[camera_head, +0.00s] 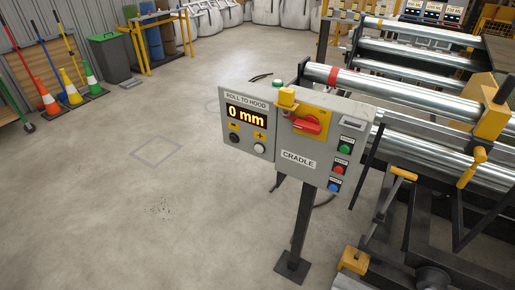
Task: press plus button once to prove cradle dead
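A grey control box (345,123) labelled CRADLE stands on a dark post in the middle of the view. Its left part, labelled ROLL TO HOOD, has a display (247,115) reading 0 mm. Below it are a black button (234,139) under a minus-like mark and a white plus button (259,148) under a yellow plus sign. A red rotary handle (308,126) sits on a yellow plate, turned roughly sideways. A yellow block (287,97) is at that plate's upper left; I cannot tell what it is. Neither of my grippers is in view.
Green (345,149), red (339,170) and blue (334,187) buttons line the box's right side. The metal roller cradle (430,105) with yellow fittings stands behind and right. Cones (71,88), a grey bin (110,58) and white sacks are at the back. Floor to the left is clear.

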